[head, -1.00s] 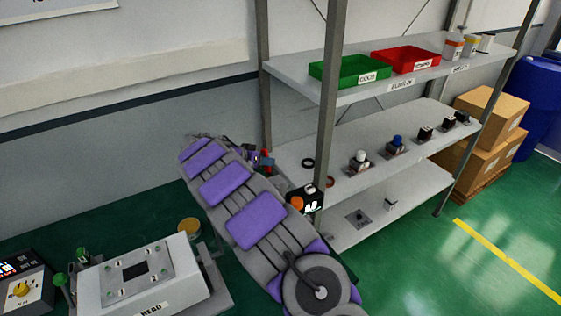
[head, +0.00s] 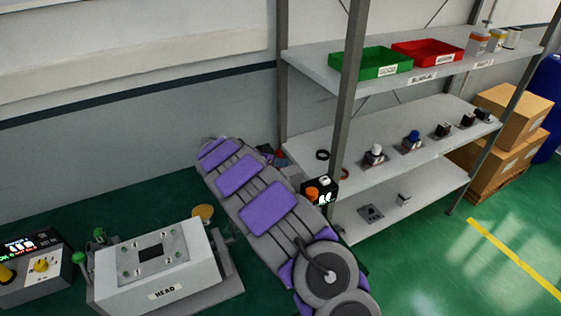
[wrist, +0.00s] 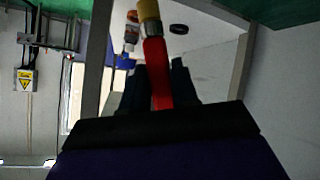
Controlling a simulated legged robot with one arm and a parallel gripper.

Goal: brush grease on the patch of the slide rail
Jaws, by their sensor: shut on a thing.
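My gripper (wrist: 157,85) shows in the wrist view as dark fingers shut on a red handle (wrist: 158,75) with a yellow band (wrist: 149,12) at its upper end. A round yellow-topped item (head: 203,213), perhaps a grease pot, stands behind the grey unit marked HEAD (head: 150,280). I cannot make out a slide rail or a patch on it.
A metal shelf rack (head: 345,110) stands right of my arm, with a green bin (head: 371,66), a red bin (head: 428,53) and several small parts. A control box (head: 35,262) is at the lower left. Cardboard boxes (head: 512,110) stand at the right. Green floor is clear at the lower right.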

